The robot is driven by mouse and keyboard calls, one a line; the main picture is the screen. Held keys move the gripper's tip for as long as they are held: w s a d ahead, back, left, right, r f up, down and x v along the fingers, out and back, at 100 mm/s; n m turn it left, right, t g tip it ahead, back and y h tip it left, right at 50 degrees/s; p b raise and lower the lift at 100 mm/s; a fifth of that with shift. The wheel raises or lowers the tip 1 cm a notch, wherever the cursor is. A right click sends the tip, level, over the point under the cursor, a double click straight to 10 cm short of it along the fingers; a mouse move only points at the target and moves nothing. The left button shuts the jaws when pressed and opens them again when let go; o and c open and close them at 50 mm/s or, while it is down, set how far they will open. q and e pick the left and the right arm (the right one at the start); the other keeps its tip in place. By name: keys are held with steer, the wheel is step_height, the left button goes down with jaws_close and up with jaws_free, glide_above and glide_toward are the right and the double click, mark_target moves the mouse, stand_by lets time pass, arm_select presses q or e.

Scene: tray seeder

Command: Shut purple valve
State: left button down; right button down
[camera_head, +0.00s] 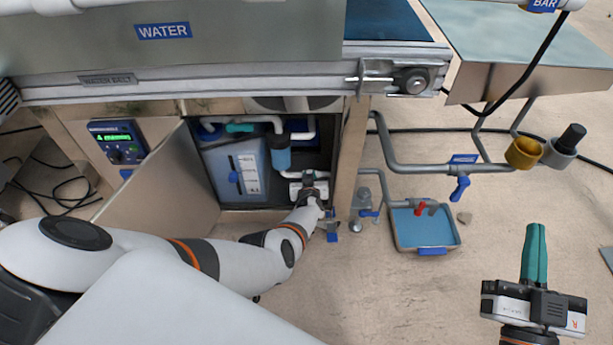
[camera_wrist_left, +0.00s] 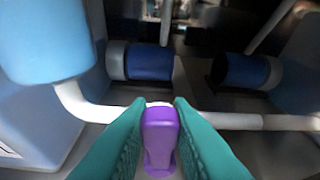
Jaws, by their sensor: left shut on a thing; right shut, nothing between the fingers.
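The purple valve (camera_wrist_left: 160,137) shows in the left wrist view as a purple handle at the middle bottom, on a white pipe (camera_wrist_left: 235,121). My left gripper (camera_wrist_left: 158,128) has its green fingers on both sides of the handle and is shut on it. In the head view my left arm reaches into the open cabinet under the water unit, and my left gripper (camera_head: 309,184) is at the cabinet's right side. The valve is hidden there. My right gripper (camera_head: 534,236) is shut and empty over the floor at the lower right, its green fingers together.
The cabinet door (camera_head: 160,190) stands open at the left of the opening. Inside are a light blue tank (camera_head: 233,170) and a blue filter (camera_head: 281,158). A post, grey pipes and a blue tray (camera_head: 425,229) with a red valve (camera_head: 421,209) stand to the right.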

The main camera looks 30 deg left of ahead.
arm_select(q)
steer(key=shift+w+d+m, duration=0.15)
steer(key=shift+d+m, duration=0.1)
steer(key=shift+m, duration=0.15)
stand_by(0.3)
steer(key=c, duration=1.3)
jaws_free()
